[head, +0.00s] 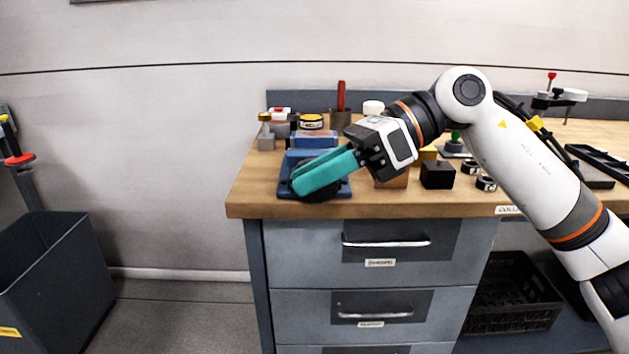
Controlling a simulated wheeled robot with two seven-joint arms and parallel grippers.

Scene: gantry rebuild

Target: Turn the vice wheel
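The blue vice (287,186) stands on the front left part of the wooden workbench. A dark round part, which looks like the vice wheel (322,195), shows just below the fingers at the vice's front. My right gripper (303,180) reaches in from the right, and its teal fingers lie across the vice and hide much of it and of the wheel. The fingers overlap in this view, so I cannot tell their gap or whether they touch the wheel. My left gripper is not in view.
The workbench (249,195) has grey drawers below. A blue box (314,139), a red-handled tool in a pot (341,112) and small items stand behind the vice. A black block (437,175) and dark rings lie to the right. A grey bin (55,265) stands at far left.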

